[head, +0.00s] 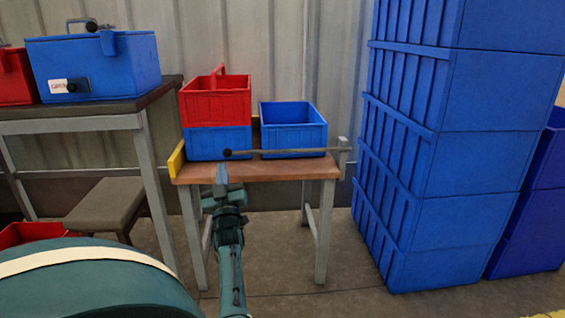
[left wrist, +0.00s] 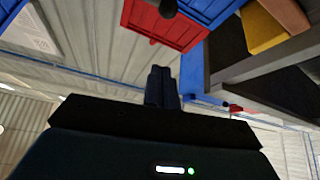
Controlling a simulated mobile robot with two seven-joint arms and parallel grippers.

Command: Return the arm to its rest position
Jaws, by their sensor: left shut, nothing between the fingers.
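My left gripper (head: 221,176) is shut and empty. In the head view it points up in front of the small wooden table (head: 262,172), near the table's front left edge. In the left wrist view its closed fingers (left wrist: 162,86) show in the middle, above the dark gripper body. I cannot tell from these frames whether the fingertips touch the table. My right gripper is in neither view.
A red crate (head: 215,101) sits on a blue crate (head: 217,142) on the table, beside another blue crate (head: 293,138). A rod with a black knob (head: 227,153) crosses the table's front. Tall blue crates (head: 455,160) stand at right; a higher table (head: 80,122) stands at left.

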